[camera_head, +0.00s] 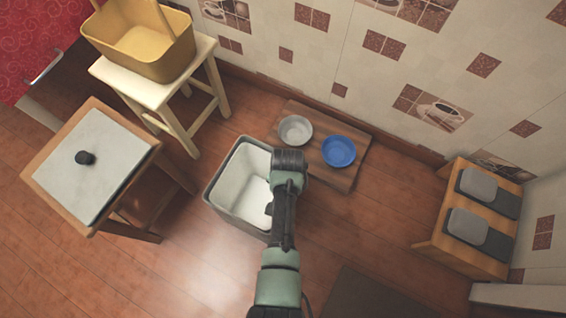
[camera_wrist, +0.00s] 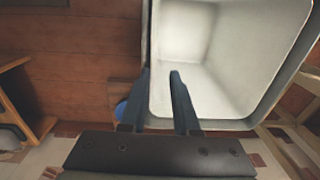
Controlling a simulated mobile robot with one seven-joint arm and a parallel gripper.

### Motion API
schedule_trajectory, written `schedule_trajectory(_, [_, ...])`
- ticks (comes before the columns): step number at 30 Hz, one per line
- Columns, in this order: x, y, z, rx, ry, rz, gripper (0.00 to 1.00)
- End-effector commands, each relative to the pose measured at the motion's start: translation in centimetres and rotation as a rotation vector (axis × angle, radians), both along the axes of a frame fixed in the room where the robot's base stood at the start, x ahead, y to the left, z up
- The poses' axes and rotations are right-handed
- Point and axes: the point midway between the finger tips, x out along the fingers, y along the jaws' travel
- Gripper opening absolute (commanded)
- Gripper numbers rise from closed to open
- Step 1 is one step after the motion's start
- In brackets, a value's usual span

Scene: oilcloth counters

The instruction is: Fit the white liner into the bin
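The bin (camera_head: 226,214) stands on the floor left of my arm, grey outside. A white lining, which looks like the liner (camera_head: 250,165), covers its inner walls and floor; I cannot tell how fully it is seated. In the wrist view the white interior (camera_wrist: 190,35) fills the upper right, with a pale rim (camera_wrist: 285,98). My gripper (camera_head: 270,208) is at the bin's right side, partly hidden by my arm. In the wrist view my gripper (camera_wrist: 160,78) has its fingers apart, one outside the side wall and one over the interior. A gap shows between the inner finger and the wall.
Behind the bin, a wooden board (camera_head: 340,178) holds a grey bowl (camera_head: 296,130) and a blue bowl (camera_head: 338,151). A stool (camera_head: 150,88) with a yellow basket (camera_head: 140,50) and a white-topped table (camera_head: 90,170) stand left. A wooden rack (camera_head: 465,252) stands right.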

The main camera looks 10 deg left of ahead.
Motion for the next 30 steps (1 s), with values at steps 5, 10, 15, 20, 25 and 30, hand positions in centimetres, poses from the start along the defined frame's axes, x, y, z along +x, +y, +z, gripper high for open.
schedule_trajectory(5, [-1.0, -0.7, 2.0, -0.01, 0.006, -0.006, 0.38])
schedule_trajectory(10, [-0.7, -0.6, 6.7, -0.006, 0.003, -0.004, 0.38])
schedule_trajectory(15, [-0.6, -0.5, 10.5, -0.004, 0.005, -0.002, 0.38])
schedule_trajectory(20, [-0.6, -0.5, 12.5, -0.002, 0.006, -0.001, 0.38])
schedule_trajectory(25, [-0.6, -0.4, 13.3, -0.001, 0.007, -0.001, 0.38])
schedule_trajectory(30, [1.2, -0.4, 14.6, 0.002, -0.051, 0.006, 0.38])
